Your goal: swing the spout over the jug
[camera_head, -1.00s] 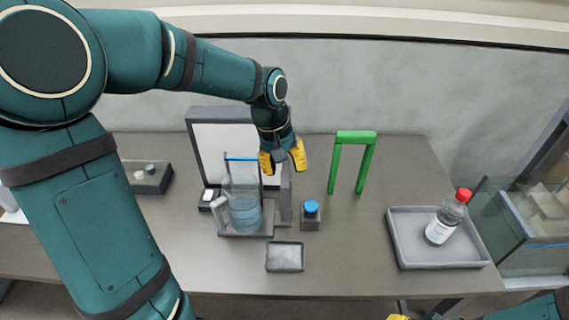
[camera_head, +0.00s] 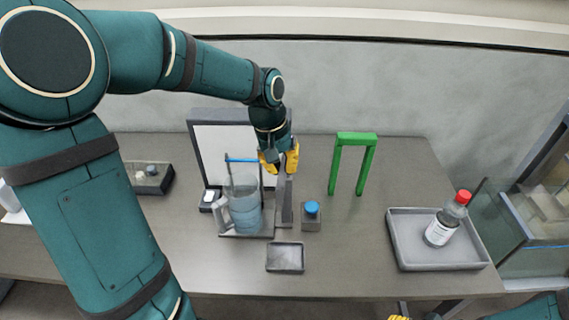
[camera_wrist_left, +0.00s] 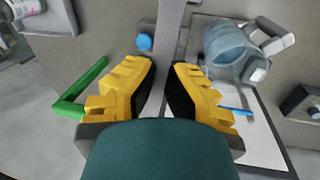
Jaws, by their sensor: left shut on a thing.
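My left gripper (camera_head: 280,166) is shut on a grey upright bar (camera_head: 285,205) to the right of the jug. I take this bar to be the spout. In the left wrist view the bar (camera_wrist_left: 173,35) runs up from between the yellow fingers of my left gripper (camera_wrist_left: 165,72). The clear bluish jug (camera_head: 246,205) stands upright on a grey base, its pale handle to the left. In the left wrist view the jug (camera_wrist_left: 226,48) is right of the bar, apart from the fingers. My right gripper (camera_head: 399,317) barely shows at the bottom edge.
A blue-topped block (camera_head: 311,215), a green arch (camera_head: 356,137) and a small tray (camera_head: 285,268) are nearby.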

